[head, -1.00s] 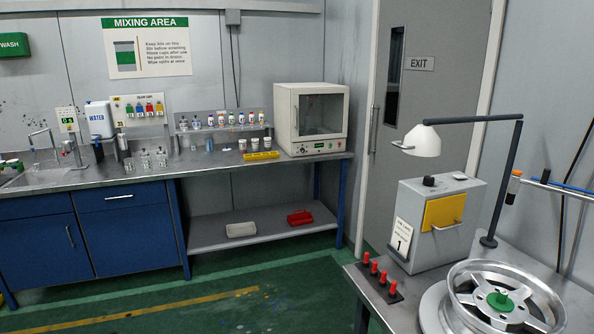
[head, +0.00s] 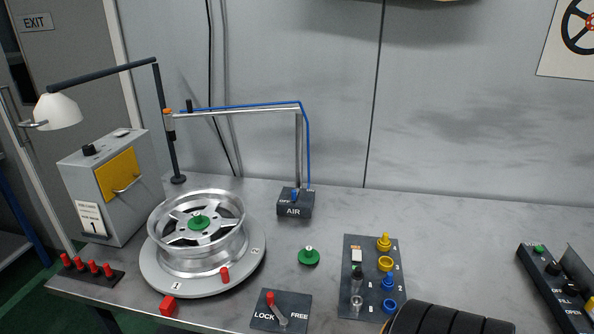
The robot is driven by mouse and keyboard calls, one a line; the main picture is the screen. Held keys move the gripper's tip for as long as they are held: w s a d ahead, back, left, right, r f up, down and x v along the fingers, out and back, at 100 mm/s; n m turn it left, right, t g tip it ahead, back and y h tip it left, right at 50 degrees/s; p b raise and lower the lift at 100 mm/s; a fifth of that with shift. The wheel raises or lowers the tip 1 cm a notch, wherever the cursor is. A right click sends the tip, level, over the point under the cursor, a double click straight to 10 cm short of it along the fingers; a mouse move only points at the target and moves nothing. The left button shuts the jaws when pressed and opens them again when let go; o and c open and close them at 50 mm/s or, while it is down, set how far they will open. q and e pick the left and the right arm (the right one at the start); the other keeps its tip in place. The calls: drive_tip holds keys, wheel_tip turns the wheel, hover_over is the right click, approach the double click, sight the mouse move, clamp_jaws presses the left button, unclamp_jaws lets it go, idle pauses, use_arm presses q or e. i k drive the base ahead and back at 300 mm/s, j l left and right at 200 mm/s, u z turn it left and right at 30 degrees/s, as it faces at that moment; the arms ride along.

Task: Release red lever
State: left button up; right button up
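A small lever (head: 277,309) with a red tip stands on a dark plate (head: 297,301) at the front of the bench in the head view. The plate reads LOCK on the left and FREE on the right. The red tip leans up and left, on the LOCK side. A silver wheel (head: 197,256) with a green centre piece (head: 199,222) sits on a round grey turntable (head: 200,288) left of the lever. A red peg (head: 225,274) stands at the turntable's front edge. Neither of my grippers is in view.
A red block (head: 168,306) lies left of the lever plate. A dark panel (head: 347,310) with coloured pieces lies to its right. A black ribbed rounded object (head: 450,318) is at the bottom edge. An AIR switch box (head: 294,203) stands behind.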

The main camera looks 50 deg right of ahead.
sight(283, 322)
drive_tip(key=z, duration=1.5)
drive_tip(key=k+j, duration=0.2)
drive_tip(key=j+z, duration=0.05)
drive_tip(key=j, duration=0.05)
